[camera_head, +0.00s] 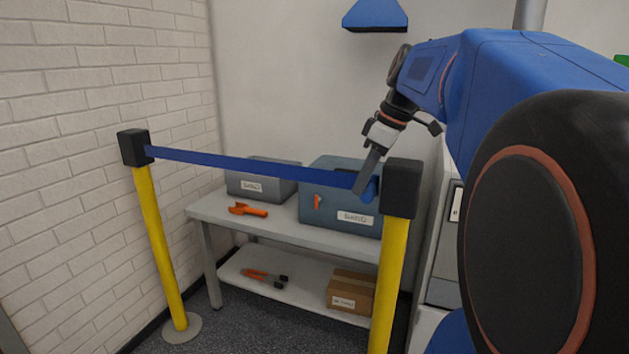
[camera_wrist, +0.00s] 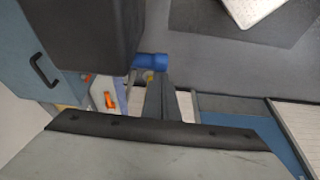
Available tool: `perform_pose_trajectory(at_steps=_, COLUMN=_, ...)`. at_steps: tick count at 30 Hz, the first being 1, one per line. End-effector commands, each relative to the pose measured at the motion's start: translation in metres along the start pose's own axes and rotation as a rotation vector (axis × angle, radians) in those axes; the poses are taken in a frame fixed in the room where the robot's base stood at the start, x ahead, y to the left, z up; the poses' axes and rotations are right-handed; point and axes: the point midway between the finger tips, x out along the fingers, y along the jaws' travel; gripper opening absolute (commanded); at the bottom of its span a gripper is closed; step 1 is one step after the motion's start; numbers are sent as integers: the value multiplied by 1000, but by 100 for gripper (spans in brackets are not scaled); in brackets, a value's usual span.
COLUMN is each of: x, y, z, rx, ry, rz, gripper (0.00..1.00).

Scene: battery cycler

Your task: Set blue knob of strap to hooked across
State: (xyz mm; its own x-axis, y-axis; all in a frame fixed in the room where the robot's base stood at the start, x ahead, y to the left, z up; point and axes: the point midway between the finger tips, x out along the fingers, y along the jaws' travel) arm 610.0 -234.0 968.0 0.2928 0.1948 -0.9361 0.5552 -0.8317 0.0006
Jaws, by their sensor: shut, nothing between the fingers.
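The blue strap (camera_head: 250,165) runs from the black head (camera_head: 133,147) of the left yellow post across to the black head (camera_head: 402,188) of the right post. The blue knob (camera_head: 371,190) is at the strap's right end, close beside the right head. In the wrist view the knob (camera_wrist: 150,61) sits against the edge of a dark block. My gripper (camera_head: 362,187) points down at the knob, its fingers shut and empty. In the wrist view the fingertips (camera_wrist: 160,80) are right by the knob; whether they touch it, I cannot tell. The knob's join to the head is partly hidden.
Behind the strap stands a grey bench (camera_head: 290,231) with two grey-blue cases and an orange tool (camera_head: 248,209). Its lower shelf holds a cardboard box (camera_head: 350,291) and orange-handled tools. A white brick wall is at the left. A blue hood (camera_head: 375,14) hangs above.

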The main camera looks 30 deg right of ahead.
Motion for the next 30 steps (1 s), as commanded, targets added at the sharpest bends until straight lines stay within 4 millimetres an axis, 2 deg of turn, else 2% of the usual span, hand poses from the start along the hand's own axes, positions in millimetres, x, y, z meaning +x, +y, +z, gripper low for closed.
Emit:
perform_pose_trajectory(at_steps=1, x=0, y=0, z=4, rx=3, ry=-11, rz=-1, gripper=0)
perform_pose_trajectory(at_steps=5, x=0, y=1, z=-2, rx=2, ry=-11, rz=-1, gripper=0)
perform_pose_trajectory(at_steps=16, x=1, y=11, z=-39, rx=2, ry=-3, rz=1, gripper=0)
perform_pose_trajectory(at_steps=30, x=-73, y=11, z=-38, rx=5, ry=-2, rz=4, gripper=0)
